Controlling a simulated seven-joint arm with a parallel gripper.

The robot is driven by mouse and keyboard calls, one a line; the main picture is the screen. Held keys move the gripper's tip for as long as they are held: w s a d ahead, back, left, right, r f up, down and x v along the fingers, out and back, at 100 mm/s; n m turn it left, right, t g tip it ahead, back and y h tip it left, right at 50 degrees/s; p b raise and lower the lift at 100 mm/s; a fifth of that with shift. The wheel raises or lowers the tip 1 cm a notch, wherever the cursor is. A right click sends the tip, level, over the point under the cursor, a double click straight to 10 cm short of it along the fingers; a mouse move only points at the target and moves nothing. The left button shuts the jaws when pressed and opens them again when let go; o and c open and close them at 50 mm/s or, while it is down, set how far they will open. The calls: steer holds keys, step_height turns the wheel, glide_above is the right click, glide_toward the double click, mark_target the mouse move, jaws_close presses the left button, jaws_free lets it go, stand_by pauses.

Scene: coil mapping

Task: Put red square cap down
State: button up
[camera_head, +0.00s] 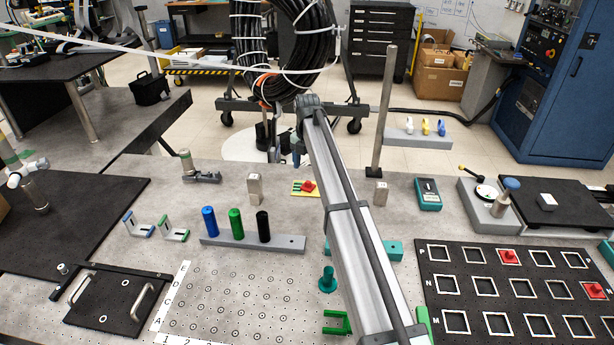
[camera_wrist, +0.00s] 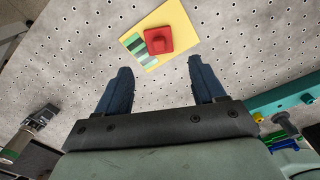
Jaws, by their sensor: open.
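A red square cap (camera_head: 308,186) rests on a yellow card (camera_head: 297,190) on the perforated grey table. In the wrist view, the same red cap (camera_wrist: 158,41) lies on the yellow card (camera_wrist: 178,18), beyond my fingertips. My gripper (camera_wrist: 160,66) is open with two dark blue fingers spread and nothing between them. In the head view my gripper (camera_head: 296,158) is small and partly hidden by my arm, above the table near the card. Two more red caps sit in square frames of the black board (camera_head: 468,284), one in the top row (camera_head: 509,256) and one in the middle row (camera_head: 594,290).
Blue, green and black cylinders (camera_head: 235,222) stand on a grey bar left of my arm. A teal piece (camera_head: 327,279) and green bracket (camera_head: 337,322) lie nearer. A metal post (camera_head: 383,115) rises behind right. The hole-grid area (camera_head: 228,305) is open.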

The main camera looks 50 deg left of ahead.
mark_target(307, 183)
steer(key=shift+r, duration=2.5)
